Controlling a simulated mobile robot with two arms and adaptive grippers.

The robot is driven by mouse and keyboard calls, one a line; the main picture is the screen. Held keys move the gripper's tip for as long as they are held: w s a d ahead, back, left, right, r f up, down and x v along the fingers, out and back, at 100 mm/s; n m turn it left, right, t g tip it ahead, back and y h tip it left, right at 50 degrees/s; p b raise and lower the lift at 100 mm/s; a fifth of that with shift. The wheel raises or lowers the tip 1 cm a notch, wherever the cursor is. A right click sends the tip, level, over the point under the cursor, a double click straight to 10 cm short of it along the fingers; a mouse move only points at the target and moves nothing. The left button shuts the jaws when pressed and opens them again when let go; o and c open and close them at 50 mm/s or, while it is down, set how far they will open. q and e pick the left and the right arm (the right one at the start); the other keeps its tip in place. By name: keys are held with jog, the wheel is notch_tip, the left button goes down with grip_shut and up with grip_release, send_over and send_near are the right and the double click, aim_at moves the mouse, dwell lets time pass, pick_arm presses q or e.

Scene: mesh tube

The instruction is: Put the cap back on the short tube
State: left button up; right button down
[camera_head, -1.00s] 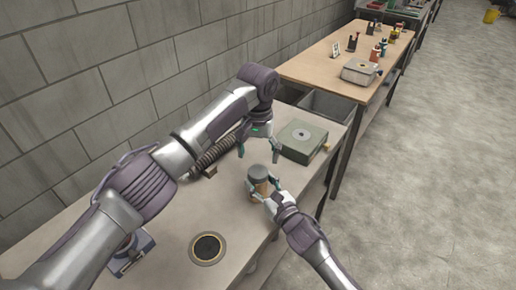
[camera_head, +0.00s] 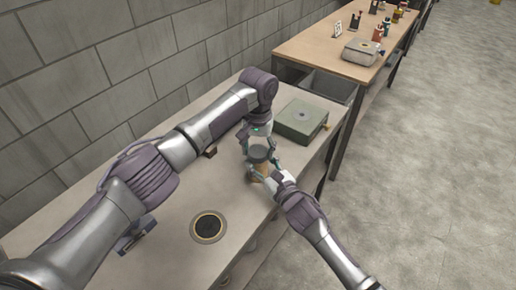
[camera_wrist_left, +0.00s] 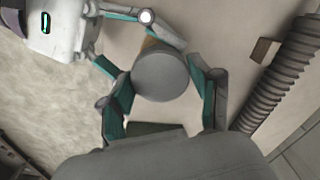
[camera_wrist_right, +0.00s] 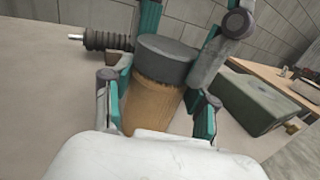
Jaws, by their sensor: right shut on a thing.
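The short tube (camera_head: 257,174) is tan and stands upright near the table's right edge. It also shows in the right wrist view (camera_wrist_right: 155,100). The grey round cap (camera_wrist_right: 167,60) sits at the top of the tube; I cannot tell whether it is fully seated. My right gripper (camera_wrist_right: 160,110) is shut on the tube's side, below the cap. My left gripper (camera_wrist_left: 163,90) points down from above with its fingers open on either side of the cap (camera_wrist_left: 162,75). Whether a left finger touches the cap is unclear.
A grey-green box (camera_head: 302,119) stands just behind the tube. A dark corrugated hose (camera_wrist_left: 280,75) lies by the wall side. A dark disc with a pale rim (camera_head: 208,226) lies in front on clear table. A second table (camera_head: 345,55) holds several small items.

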pick_arm(q)
jog(key=c, duration=0.6)
jog(key=o, duration=1.4)
jog(key=shift+r, duration=0.1)
notch_tip(320, 180, up, 12)
pick_arm(e)
jog(key=shift+c, duration=1.2)
grip_release()
jog(key=shift+s, duration=0.1)
